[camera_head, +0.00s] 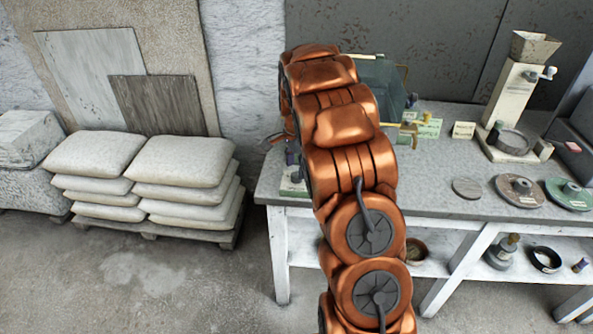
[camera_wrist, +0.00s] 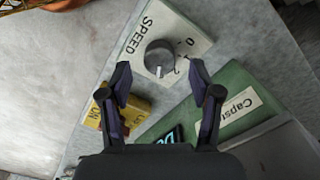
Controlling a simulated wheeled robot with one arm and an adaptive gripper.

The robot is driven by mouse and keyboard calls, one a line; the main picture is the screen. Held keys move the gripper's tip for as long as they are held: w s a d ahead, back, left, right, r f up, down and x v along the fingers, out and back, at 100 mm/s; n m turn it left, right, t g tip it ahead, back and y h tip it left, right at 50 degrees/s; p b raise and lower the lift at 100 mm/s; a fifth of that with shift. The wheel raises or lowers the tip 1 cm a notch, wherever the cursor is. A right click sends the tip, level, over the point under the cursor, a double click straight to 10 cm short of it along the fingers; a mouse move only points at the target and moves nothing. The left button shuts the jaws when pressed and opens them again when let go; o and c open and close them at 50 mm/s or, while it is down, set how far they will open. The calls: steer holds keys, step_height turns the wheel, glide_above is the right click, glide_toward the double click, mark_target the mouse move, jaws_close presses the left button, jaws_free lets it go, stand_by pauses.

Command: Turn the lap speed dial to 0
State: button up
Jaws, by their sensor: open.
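The speed dial (camera_wrist: 159,57) is a round dark grey knob on a pale plate (camera_wrist: 150,28) lettered SPEED, in the upper middle of the wrist view. Its white pointer mark faces the bottom of the picture. A 0 and other small marks are printed to its right; some are hard to read. My gripper (camera_wrist: 160,73) is open, with one dark fingertip on each side just below the knob in the picture. I see no clear contact. In the head view my copper arm hides the dial and most of the gripper.
A yellow ON switch (camera_wrist: 135,110) lies close to the left finger, and a green panel (camera_wrist: 222,105) with a Caps label lies by the right finger. Stone discs (camera_head: 519,190) and a hopper stand (camera_head: 515,95) are on the bench's right. Stacked sacks (camera_head: 180,160) stand left.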

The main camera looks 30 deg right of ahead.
mark_target(297, 178)
steer(key=shift+f+p, duration=0.3)
steer(key=shift+f, duration=1.1)
steer(key=c, duration=1.1)
steer(key=shift+c, duration=0.2)
